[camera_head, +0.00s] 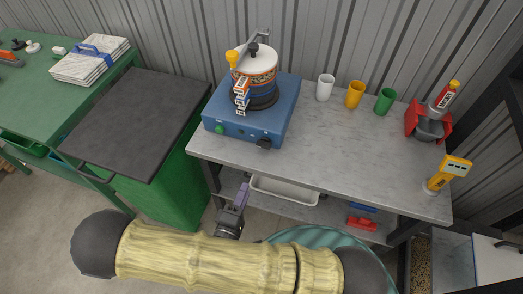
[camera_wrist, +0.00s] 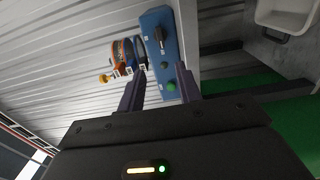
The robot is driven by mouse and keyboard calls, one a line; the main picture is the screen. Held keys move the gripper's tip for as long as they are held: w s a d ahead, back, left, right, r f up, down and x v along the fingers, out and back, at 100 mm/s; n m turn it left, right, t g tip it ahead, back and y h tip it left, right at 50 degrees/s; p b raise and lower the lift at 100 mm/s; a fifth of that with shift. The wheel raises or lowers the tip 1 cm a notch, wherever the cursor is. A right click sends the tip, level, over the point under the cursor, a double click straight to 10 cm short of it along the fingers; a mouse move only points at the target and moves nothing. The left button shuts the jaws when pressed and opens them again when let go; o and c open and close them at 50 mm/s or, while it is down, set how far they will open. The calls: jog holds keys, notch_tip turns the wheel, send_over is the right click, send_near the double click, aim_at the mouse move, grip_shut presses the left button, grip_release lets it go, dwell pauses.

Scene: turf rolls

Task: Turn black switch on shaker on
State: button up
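The blue shaker (camera_head: 251,110) stands on the grey bench and carries a round sieve stack with a white lid (camera_head: 255,58). Its black switch (camera_head: 264,143) is on the right of the front panel, and a green button (camera_head: 219,129) is on the left. In the wrist view the panel appears turned on its side, with the black switch (camera_wrist: 160,38) at the top and the green button (camera_wrist: 171,86) lower, between the fingers. My gripper (camera_head: 243,190) is in front of and below the bench edge, apart from the shaker. Its purple fingers (camera_wrist: 160,85) are spread and empty.
White, yellow and green cups (camera_head: 354,95) stand right of the shaker on the bench (camera_head: 330,145). A red device and a yellow meter (camera_head: 449,173) are farther right. A white tray (camera_head: 284,190) sits below the benchtop. A green cabinet with a dark top (camera_head: 135,118) is at the left.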

aim_at(263, 148)
jog(key=p+x, duration=0.3)
jog(key=x, duration=1.3)
jog(key=shift+w+p, duration=0.15)
jog(key=shift+p, duration=0.15)
jog(key=shift+f, duration=0.1)
grip_shut()
